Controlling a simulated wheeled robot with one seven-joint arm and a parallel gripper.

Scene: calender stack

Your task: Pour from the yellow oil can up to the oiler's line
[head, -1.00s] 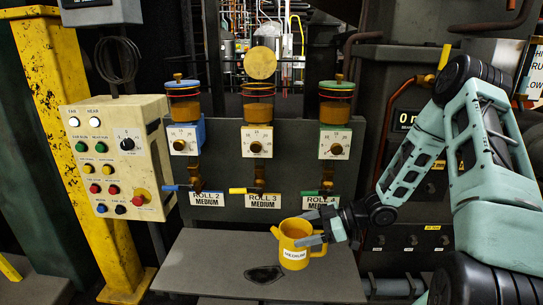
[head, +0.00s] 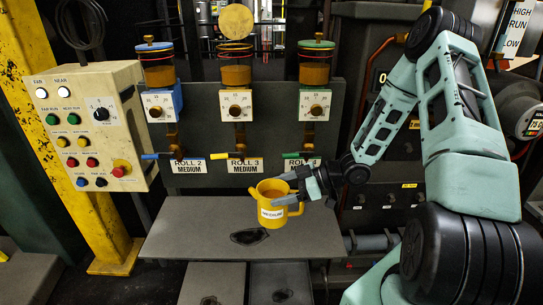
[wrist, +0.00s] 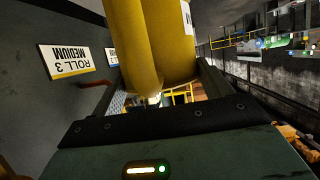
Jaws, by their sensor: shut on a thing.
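My gripper (head: 308,186) is shut on the yellow oil can (head: 272,212), on its right side. The can is roughly upright, with its open top up and a white label in front, at the front of the machine. Its yellow body also fills the upper middle of the wrist view (wrist: 160,40). The middle oiler (head: 237,74) stands behind and above the can, over the ROLL 3 MEDIUM label (head: 245,166). Its round yellow lid (head: 236,20) is raised. Amber oil shows in its glass, with red rings near the top.
A blue oiler (head: 159,70) stands left and a green-topped oiler (head: 316,68) right, both lidded. A grey shelf (head: 190,232) with a dark stain lies below the can. A switch box (head: 92,125) and yellow post (head: 60,80) stand at left. Dark pipework is behind my arm at right.

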